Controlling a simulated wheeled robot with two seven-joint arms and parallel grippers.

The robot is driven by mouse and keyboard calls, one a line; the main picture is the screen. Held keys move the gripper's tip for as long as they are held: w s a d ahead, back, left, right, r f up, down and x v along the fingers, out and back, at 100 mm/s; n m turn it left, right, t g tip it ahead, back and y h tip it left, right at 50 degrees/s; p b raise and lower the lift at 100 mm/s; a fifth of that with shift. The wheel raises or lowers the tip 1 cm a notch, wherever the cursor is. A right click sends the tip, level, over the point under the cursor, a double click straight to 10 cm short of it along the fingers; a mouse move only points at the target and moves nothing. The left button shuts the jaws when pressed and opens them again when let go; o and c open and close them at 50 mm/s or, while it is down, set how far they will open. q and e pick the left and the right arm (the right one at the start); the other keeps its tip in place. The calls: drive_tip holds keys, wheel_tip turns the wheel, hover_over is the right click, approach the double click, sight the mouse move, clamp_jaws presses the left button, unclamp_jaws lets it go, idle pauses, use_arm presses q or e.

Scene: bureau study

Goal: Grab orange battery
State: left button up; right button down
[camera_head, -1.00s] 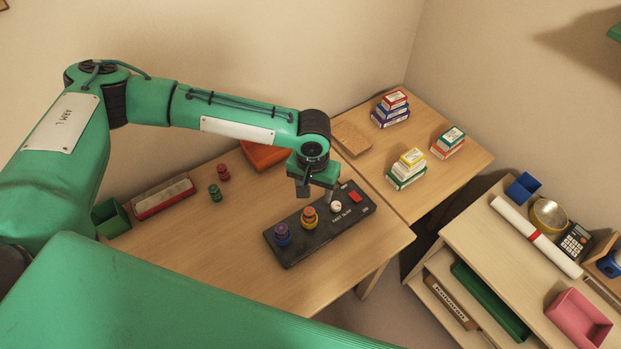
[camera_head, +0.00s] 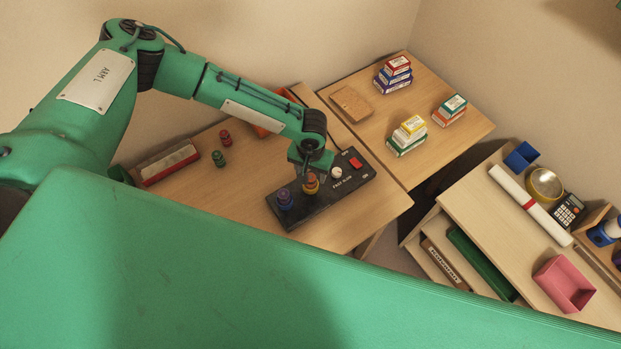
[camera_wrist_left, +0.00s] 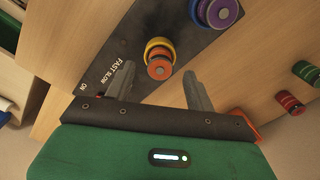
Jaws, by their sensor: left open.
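The orange battery (camera_head: 311,181) stands in a yellow ring on the black charger (camera_head: 324,203). In the left wrist view the orange battery (camera_wrist_left: 159,68) shows its round orange end, with the yellow ring (camera_wrist_left: 159,45) around it. My left gripper (camera_head: 308,172) is open just above and beside the battery, partly hiding it in the head view. In the left wrist view the two fingers of the left gripper (camera_wrist_left: 160,80) point towards the battery, one on each side, with nothing clamped between them. I cannot tell the exact height gap. My right gripper is not in view.
A purple battery (camera_head: 285,196) in a blue ring stands near on the same charger. A white knob (camera_head: 337,172) and red switch (camera_head: 355,162) sit at its other end.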

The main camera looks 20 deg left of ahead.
use_arm(q)
wheel_tip(320, 180, down, 3)
drive_tip(key=shift+r, duration=0.15)
drive_tip(key=shift+c, duration=0.2)
drive_tip(key=c, duration=1.1)
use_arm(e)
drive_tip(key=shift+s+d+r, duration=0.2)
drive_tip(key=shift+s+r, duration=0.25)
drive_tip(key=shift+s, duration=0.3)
use_arm(q)
drive_tip(key=shift+r, duration=0.1)
